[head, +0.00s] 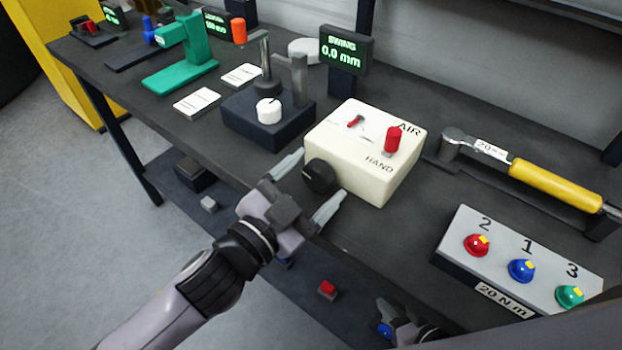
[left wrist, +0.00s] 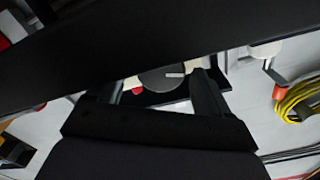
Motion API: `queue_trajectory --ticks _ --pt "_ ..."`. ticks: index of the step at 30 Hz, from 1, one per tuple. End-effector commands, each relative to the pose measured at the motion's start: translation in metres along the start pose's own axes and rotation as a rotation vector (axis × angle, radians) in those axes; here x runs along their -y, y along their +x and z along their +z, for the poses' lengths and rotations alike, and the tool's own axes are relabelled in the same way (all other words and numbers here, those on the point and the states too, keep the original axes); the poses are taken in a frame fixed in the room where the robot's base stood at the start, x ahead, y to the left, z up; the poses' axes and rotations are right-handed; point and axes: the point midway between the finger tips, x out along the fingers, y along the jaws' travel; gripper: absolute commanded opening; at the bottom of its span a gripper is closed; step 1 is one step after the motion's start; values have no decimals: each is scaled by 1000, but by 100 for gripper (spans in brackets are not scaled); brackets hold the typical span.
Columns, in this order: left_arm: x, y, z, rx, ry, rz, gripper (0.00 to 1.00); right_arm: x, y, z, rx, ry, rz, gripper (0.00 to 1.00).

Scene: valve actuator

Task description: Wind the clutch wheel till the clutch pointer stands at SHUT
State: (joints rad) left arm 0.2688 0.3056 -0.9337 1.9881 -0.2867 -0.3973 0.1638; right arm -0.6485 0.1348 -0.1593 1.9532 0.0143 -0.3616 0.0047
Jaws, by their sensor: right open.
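The clutch wheel (head: 320,176) is a round black knob on the front face of a cream box (head: 352,190). My left gripper (head: 308,187) is open, with one finger on each side of the wheel and visible gaps. The left wrist view shows the wheel (left wrist: 163,80) as a dark disc with a pale mark, between the spread fingers. A small red pointer (head: 355,121) lies on the box top; its scale lettering is too small to read. A red lever (head: 392,140) stands between the words AIR and HAND. My right gripper (head: 405,325) is open at the bottom edge, partly hidden.
A dark block with a white knob (head: 269,111) stands left of the box. A yellow-handled wrench (head: 555,186) lies to the right. A button panel (head: 525,250) is at the front right. A display (head: 345,52) behind reads SWING 0.0 mm.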

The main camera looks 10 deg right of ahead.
Motion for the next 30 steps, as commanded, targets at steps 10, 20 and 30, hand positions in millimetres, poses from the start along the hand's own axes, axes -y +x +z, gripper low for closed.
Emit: queue_trajectory --ticks 10,20,30 --pt "0 -19 1 2 0 0 80 0 0 -2 -4 -4 -3 43" --pt "0 -64 1 2 -1 0 80 1 1 0 -2 -4 -4 43" --pt "0 -72 0 0 0 0 80 1 1 0 -1 -3 -5 43"
